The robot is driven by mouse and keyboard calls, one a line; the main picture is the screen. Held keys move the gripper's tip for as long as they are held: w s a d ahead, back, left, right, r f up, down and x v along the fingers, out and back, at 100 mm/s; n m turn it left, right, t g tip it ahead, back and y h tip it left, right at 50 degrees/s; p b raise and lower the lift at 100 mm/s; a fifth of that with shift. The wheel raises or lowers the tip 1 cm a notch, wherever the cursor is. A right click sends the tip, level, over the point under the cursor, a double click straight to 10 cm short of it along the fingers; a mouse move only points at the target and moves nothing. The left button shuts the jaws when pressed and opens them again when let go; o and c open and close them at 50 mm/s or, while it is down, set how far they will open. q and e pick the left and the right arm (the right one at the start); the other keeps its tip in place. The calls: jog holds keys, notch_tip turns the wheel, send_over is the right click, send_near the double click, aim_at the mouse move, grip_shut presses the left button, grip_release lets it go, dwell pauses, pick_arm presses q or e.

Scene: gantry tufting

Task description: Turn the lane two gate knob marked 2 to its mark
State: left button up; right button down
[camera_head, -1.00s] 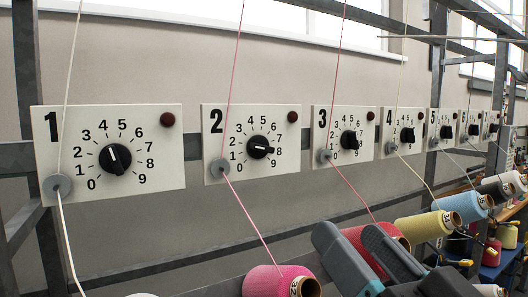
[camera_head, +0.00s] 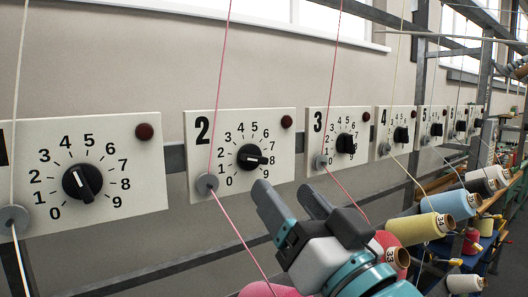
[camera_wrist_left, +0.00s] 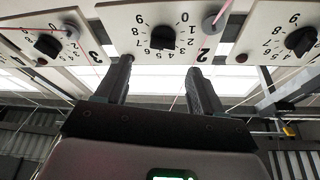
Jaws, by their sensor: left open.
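The lane two panel (camera_head: 205,190) is white with a big 2 and a 0–9 dial. Its black knob (camera_head: 250,156) has a white pointer line aimed right, near the 8. My left gripper (camera_head: 287,194) is open and empty, its fingers below and right of the knob, apart from it. In the left wrist view, the picture is upside down; the knob (camera_wrist_left: 160,38) sits ahead, roughly in line with the gap between the two fingers (camera_wrist_left: 160,75). No separate target mark can be made out on the dial. My right gripper is not in view.
The lane one panel (camera_head: 145,190) and lane three panel (camera_head: 315,118) flank it. A pink thread runs through a grey guide (camera_head: 206,184) at the panel's lower left and down past my gripper. Yarn cones, such as a yellow one (camera_head: 415,230), stand lower right.

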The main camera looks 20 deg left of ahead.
aim_at(258, 160)
pick_arm(q)
jog(key=p+x, duration=0.2)
jog(key=x, duration=0.5)
jog(key=shift+s+a, duration=0.1)
jog(key=shift+s, duration=0.05)
jog(key=shift+w, duration=0.2)
jog(key=shift+s+r, duration=0.1)
jog(key=shift+s, duration=0.2)
jog(key=shift+c, duration=0.3)
jog(key=c, duration=1)
